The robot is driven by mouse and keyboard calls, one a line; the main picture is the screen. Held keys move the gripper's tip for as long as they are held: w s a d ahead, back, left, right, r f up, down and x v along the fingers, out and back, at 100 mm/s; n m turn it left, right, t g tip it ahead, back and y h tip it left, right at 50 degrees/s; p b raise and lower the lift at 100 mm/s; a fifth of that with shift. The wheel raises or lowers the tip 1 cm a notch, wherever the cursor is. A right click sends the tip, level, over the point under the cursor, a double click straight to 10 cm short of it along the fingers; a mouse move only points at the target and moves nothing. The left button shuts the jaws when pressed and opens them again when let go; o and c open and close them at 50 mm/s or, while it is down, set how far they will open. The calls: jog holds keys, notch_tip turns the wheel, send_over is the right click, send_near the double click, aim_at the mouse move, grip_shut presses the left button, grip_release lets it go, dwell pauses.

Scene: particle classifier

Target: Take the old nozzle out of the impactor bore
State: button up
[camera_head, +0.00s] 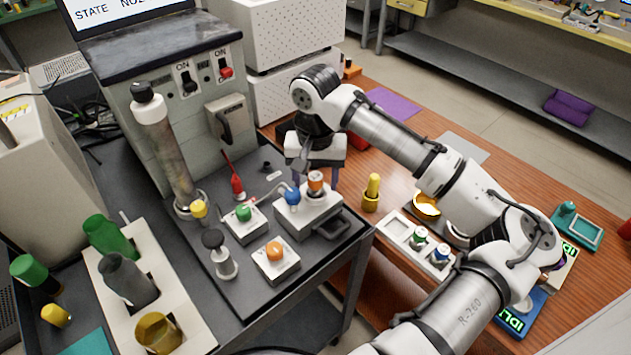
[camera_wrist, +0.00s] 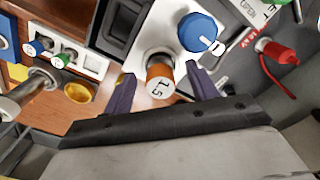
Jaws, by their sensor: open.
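The old nozzle (camera_head: 316,184) has an orange body and stands upright in the white impactor block (camera_head: 300,228) on the dark cart top. In the wrist view the nozzle (camera_wrist: 159,86) shows a pale end face marked 1.5. My gripper (camera_head: 316,176) is open above the block. In the wrist view my gripper (camera_wrist: 160,76) has one dark finger on each side of the nozzle, with gaps visible, so it does not grip it. A blue knob (camera_wrist: 200,32) sits on the same block beside the nozzle. The bore itself is hidden under the nozzle.
A white rack (camera_head: 398,228) on the wooden table holds a green-ringed and a blue-ringed piece. A red-handled tool (camera_head: 237,186), a green knob (camera_head: 243,212) and an orange knob (camera_head: 274,249) stand near the block. A tall metal column (camera_head: 170,150) rises at the left.

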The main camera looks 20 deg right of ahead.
jog(key=shift+f, duration=0.45)
jog(key=c, duration=1.1)
jog(key=shift+r, duration=0.1)
